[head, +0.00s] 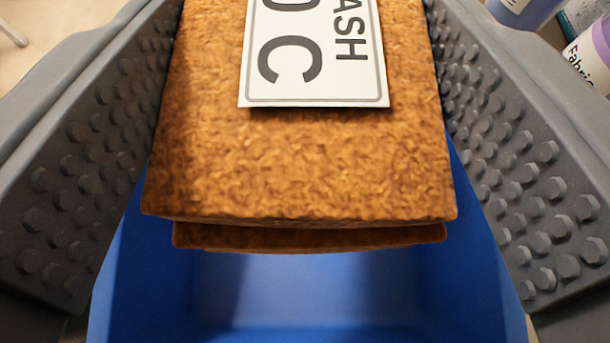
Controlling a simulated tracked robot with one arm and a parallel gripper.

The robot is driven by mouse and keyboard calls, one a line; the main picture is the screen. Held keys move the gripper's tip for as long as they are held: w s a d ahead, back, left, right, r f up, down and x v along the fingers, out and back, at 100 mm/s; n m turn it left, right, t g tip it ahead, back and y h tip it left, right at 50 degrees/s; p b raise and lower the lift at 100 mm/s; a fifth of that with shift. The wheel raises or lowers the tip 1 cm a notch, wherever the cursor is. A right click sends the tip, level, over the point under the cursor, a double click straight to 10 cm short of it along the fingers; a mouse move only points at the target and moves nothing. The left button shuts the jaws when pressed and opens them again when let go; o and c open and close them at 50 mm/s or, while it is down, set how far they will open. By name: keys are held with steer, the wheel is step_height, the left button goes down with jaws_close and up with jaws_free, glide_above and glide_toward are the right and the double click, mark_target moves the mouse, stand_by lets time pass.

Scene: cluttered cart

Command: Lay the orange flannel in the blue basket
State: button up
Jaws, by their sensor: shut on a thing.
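The orange flannel (300,165) is a folded, thick, fuzzy orange-brown cloth. It has a white label with dark letters (315,60) on its upper face. My gripper (305,130) is shut on the flannel, with one studded grey jaw along each side of it. The blue basket (320,300) shows below and around the flannel's near end. The flannel covers part of the basket's inside. I cannot tell whether the flannel touches the basket's floor.
A bottle with a white and purple label (590,50) stands at the upper right, outside the right jaw. A blue-purple container (522,10) is beside it at the top edge. Pale floor (50,30) shows at the upper left.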

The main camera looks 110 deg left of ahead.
steer(key=shift+f, duration=3.8)
steer(key=shift+f, duration=0.6)
steer(key=o, duration=1)
steer(key=shift+r, duration=0.5)
steer(key=shift+v, duration=3.75)
steer(key=shift+r, duration=0.1)
